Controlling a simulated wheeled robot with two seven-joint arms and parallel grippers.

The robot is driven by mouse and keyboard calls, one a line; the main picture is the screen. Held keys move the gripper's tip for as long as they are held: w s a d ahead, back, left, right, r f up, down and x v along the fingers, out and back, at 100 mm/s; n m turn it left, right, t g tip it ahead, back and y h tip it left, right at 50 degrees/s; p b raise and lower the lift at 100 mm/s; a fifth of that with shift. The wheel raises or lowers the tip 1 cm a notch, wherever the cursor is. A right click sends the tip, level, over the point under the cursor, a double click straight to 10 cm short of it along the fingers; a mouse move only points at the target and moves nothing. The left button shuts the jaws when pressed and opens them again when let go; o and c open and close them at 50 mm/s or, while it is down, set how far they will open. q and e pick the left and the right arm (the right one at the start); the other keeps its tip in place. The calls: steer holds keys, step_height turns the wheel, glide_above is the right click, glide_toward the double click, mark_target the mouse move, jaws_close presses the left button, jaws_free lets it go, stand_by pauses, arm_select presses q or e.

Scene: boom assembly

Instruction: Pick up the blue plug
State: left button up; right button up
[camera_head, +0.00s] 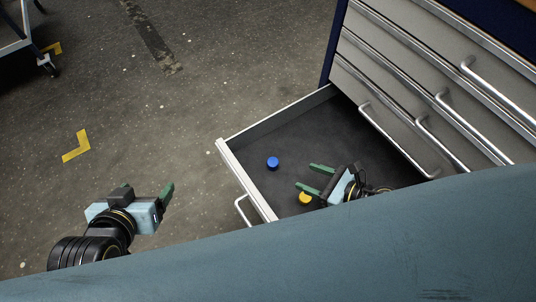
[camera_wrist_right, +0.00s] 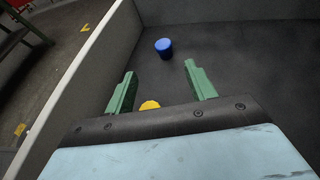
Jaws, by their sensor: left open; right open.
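The blue plug (camera_head: 272,163) is a small round cylinder standing on the dark floor of an open drawer (camera_head: 330,130). In the right wrist view the blue plug (camera_wrist_right: 164,47) lies beyond my open fingertips, roughly between their lines. My right gripper (camera_head: 309,177) has its green fingers open and empty inside the drawer, to the right of the blue plug and apart from it. The fingers also show in the right wrist view (camera_wrist_right: 160,76). My left gripper (camera_head: 168,194) is outside the drawer at the left, over the floor, with nothing seen in it.
A yellow plug (camera_head: 304,199) sits in the drawer beside my right gripper, partly hidden in the right wrist view (camera_wrist_right: 149,105). The drawer's front wall (camera_head: 246,182) stands left of the blue plug. The cabinet's closed drawers (camera_head: 420,90) rise at the right.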

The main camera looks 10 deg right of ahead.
steer(key=b, duration=0.2)
glide_toward(274, 162)
steer(key=shift+n, duration=0.4)
steer(key=x, duration=0.4)
steer(key=shift+a, duration=0.2)
steer(key=shift+w+a+f, duration=0.2)
steer(key=shift+w+a, duration=0.15)
steer(key=shift+w, duration=0.1)
steer(key=b+x, duration=0.2)
steer(key=x, duration=0.2)
steer(key=shift+w+d+f, duration=0.1)
steer(key=shift+f, duration=0.1)
arm_select(q)
steer(key=w+d+r+t+h, duration=0.2)
steer(key=r+t, duration=0.3)
steer(key=r, duration=0.3)
steer(key=w+d+r+t+h, duration=0.1)
steer(key=w+d+r+t, duration=0.1)
steer(key=r+t, duration=0.3)
steer(key=shift+r+m+t+h, duration=0.3)
steer(key=shift+r+t+h, duration=0.1)
steer(key=shift+r, duration=1.25)
arm_select(e)
steer(key=shift+w+a+f, duration=0.1)
steer(key=shift+w+a, duration=0.15)
steer(key=shift+w, duration=0.05)
arm_select(q)
steer(key=shift+w, duration=0.1)
arm_select(e)
steer(key=c, duration=1)
